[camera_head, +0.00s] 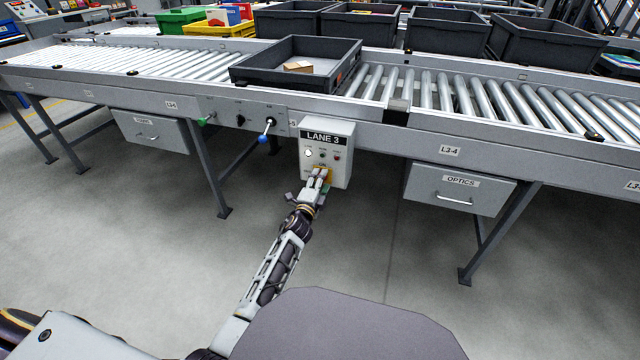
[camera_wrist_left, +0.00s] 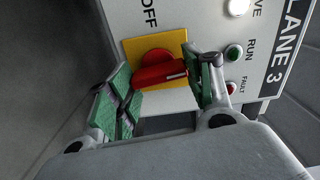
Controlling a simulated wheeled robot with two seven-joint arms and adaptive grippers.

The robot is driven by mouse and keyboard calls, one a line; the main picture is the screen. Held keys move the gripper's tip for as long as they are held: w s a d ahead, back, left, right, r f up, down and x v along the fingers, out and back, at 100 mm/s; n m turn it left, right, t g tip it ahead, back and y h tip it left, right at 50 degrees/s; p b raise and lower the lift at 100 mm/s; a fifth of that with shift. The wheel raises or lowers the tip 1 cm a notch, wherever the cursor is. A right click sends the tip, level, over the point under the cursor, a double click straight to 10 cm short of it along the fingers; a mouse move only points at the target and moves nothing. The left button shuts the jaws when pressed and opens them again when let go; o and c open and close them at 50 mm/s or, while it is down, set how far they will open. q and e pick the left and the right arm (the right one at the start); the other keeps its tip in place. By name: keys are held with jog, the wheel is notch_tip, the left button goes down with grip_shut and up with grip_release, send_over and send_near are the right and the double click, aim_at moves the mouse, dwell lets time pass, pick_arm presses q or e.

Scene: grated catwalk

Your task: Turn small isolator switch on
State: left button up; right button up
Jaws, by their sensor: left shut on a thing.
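The isolator switch is a red handle (camera_wrist_left: 160,73) on a yellow plate (camera_wrist_left: 134,48), on the grey LANE 3 control box (camera_head: 342,165). The word OFF (camera_wrist_left: 148,12) is printed beside the plate in the left wrist view. There the handle lies nearly level, its right end tilted slightly up. My left gripper (camera_wrist_left: 166,80) is shut on the handle, with green-padded fingers at its two ends. In the head view my left gripper (camera_head: 319,178) covers most of the switch, and some yellow (camera_head: 328,173) shows. My right gripper is in neither view.
The box hangs on the front of a roller conveyor (camera_head: 480,97). A lit white lamp (camera_wrist_left: 238,7), green RUN (camera_wrist_left: 234,52) and red FAULT (camera_wrist_left: 230,88) are close by. A blue-knobbed lever (camera_head: 264,136) is to the left, an OPTICS drawer (camera_head: 457,190) to the right.

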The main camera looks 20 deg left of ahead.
pick_arm(q)
jog(key=shift+m, duration=0.7)
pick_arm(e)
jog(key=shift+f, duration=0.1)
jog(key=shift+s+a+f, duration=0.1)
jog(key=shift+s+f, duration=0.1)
pick_arm(q)
jog(key=o, duration=1)
jog(key=shift+s+a, duration=0.2)
jog(key=shift+s, duration=5.8)
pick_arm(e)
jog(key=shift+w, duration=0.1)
